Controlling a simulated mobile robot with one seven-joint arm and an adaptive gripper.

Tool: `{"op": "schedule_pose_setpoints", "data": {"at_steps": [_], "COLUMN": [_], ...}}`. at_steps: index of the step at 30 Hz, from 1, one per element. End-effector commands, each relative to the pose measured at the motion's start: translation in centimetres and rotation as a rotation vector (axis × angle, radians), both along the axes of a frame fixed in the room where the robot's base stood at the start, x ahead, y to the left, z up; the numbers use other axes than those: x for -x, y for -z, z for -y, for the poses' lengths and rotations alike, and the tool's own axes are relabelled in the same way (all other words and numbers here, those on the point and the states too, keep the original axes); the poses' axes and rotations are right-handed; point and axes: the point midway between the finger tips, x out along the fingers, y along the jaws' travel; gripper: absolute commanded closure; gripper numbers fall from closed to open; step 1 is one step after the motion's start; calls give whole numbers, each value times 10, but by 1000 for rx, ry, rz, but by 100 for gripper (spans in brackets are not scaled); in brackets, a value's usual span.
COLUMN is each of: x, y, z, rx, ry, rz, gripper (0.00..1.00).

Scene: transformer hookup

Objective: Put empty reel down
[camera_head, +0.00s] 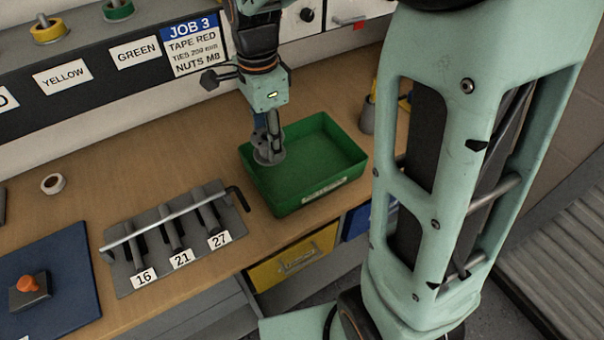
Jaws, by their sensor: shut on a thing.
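My gripper (270,132) points down over the left side of a green tray (318,193) on the wooden bench. It is shut on a small grey disc-like piece, the empty reel (267,157), at its fingertips. The reel is at the tray's left part, near the back left wall. I cannot tell whether it touches the tray floor or hangs just above it. The fingers partly hide the reel. The rest of the tray looks empty.
A grey tool rack (128,280) marked 16, 21, 27 stands left of the tray. A white ring (53,183) lies further left. A blue mat (70,312) holds an orange-knobbed block (28,288). A grey cup (368,116) stands right of the tray. A label board (120,65) runs behind.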

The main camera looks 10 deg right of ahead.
Motion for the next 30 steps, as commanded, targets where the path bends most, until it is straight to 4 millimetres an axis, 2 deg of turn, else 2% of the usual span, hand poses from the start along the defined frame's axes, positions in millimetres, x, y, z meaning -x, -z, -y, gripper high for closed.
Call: {"op": "schedule_pose_setpoints", "data": {"at_steps": [1, 6, 12, 15, 20, 26, 30], "x": [3, 13, 20, 19, 3, -26, -39], "y": [9, 15, 18, 20, 32, 54, 80], "z": [-6, -19, -28, -25, -1, 41, 62], "rx": [-1, -1, 0, 0, 2, 1, 2], "ry": [68, 302, 459, 490, 502, 502, 498], "rz": [2, 2, 1, -1, -4, -4, -6], "gripper": [92, 92, 92, 92, 92, 92, 92]}}
